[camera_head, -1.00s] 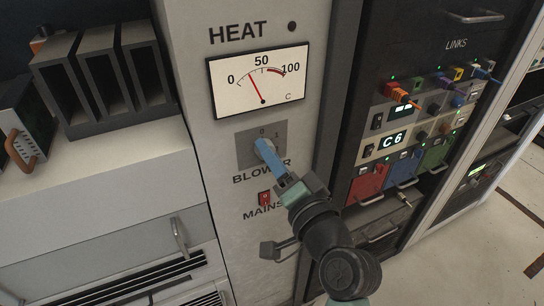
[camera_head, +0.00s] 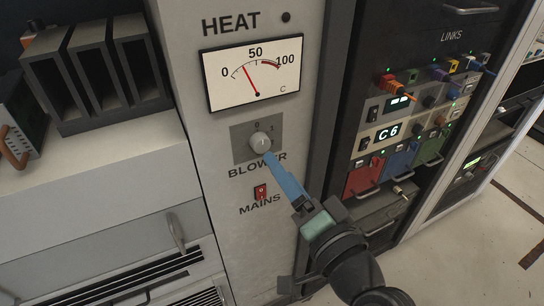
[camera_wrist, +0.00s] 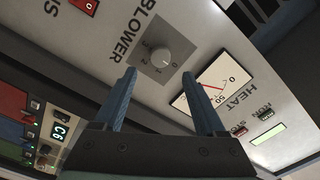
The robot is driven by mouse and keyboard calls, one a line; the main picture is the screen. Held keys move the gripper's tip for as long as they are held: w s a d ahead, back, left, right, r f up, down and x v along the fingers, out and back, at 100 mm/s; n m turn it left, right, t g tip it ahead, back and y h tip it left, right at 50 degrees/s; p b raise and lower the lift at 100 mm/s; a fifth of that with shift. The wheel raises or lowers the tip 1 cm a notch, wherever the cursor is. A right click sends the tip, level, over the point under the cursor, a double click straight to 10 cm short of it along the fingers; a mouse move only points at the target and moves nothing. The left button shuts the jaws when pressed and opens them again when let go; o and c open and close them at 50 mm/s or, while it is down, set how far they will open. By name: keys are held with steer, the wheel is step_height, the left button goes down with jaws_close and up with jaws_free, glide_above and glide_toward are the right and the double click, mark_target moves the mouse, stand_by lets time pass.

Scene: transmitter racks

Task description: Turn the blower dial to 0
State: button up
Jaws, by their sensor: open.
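The blower dial (camera_head: 260,141) is a round grey knob on a darker square plate, above the word BLOWER on the pale cabinet front. A 0 is printed above it and a 1 at its upper right; I cannot tell for sure which mark the knob points at. My gripper (camera_head: 268,157) has blue fingers and sits just below and in front of the dial. In the wrist view the dial (camera_wrist: 160,57) shows beyond and between the two spread fingertips of my gripper (camera_wrist: 162,76). The fingers are open, empty and apart from the knob.
The red MAINS switch (camera_head: 260,191) is just below the dial. The HEAT meter (camera_head: 253,73) is above it, its needle left of 50. A rack with coloured plugs and modules (camera_head: 400,140) stands at the right. A handle (camera_head: 176,233) sticks out at lower left.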

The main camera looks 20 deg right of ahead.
steer(key=s, duration=0.6)
steer(key=shift+s, duration=0.2)
steer(key=shift+w, duration=0.1)
steer(key=w+a+r+n+t, duration=0.2)
steer(key=w+a+r+n, duration=0.2)
steer(key=r, duration=0.6)
steer(key=w+a+r+n+t, duration=0.25)
steer(key=a+r, duration=0.25)
steer(key=r, duration=0.4)
steer(key=s+a+r+n+t, duration=0.2)
steer(key=s+a+r+n, duration=0.15)
steer(key=r, duration=0.55)
steer(key=s+a+r+n+t, duration=0.25)
steer(key=a+r, duration=0.25)
steer(key=r, duration=0.3)
step_height(320, 180, up, 17)
steer(key=m+p, duration=0.1)
steer(key=p, duration=1.5)
steer(key=shift+d+h, duration=0.3)
